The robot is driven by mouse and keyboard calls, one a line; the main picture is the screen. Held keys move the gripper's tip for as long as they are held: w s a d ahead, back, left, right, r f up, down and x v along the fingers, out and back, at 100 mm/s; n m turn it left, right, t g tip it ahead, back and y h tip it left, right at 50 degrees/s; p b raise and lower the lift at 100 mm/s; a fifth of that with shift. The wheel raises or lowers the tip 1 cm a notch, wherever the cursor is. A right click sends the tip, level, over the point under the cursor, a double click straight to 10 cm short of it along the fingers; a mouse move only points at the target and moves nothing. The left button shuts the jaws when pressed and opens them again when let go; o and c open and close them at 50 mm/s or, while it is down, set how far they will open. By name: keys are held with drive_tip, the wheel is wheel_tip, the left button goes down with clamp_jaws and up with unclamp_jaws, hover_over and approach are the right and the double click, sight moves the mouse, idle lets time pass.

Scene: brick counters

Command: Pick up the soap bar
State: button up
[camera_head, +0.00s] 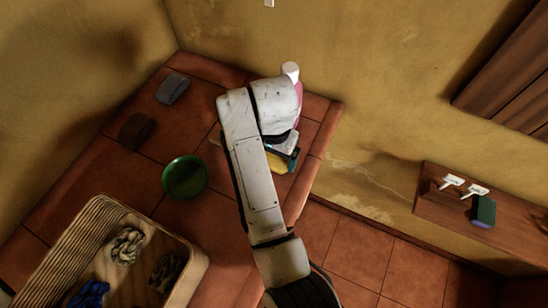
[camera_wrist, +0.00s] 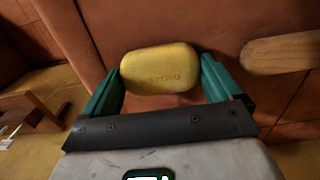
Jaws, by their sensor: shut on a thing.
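A yellow soap bar (camera_wrist: 158,68) with stamped lettering lies between the two green fingers of my gripper (camera_wrist: 160,80) in the wrist view. The fingers press on its left and right ends, so the gripper is shut on it. The tiled counter shows right behind the bar; I cannot tell whether the bar still touches it. In the head view my white arm reaches over the counter, and a yellow patch, likely the soap bar (camera_head: 284,162), shows at its right side. My arm hides much of the gripper there.
A wooden handle (camera_wrist: 280,52) lies to the right of the soap. A green bowl (camera_head: 184,177), a grey block (camera_head: 172,88), a dark brown block (camera_head: 136,130) and a wicker basket (camera_head: 62,248) with cloths stand left of my arm. A pink bottle with a white cap (camera_head: 290,71) stands behind it.

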drive_tip(key=shift+c, duration=0.6)
drive_tip(key=shift+r, duration=0.1)
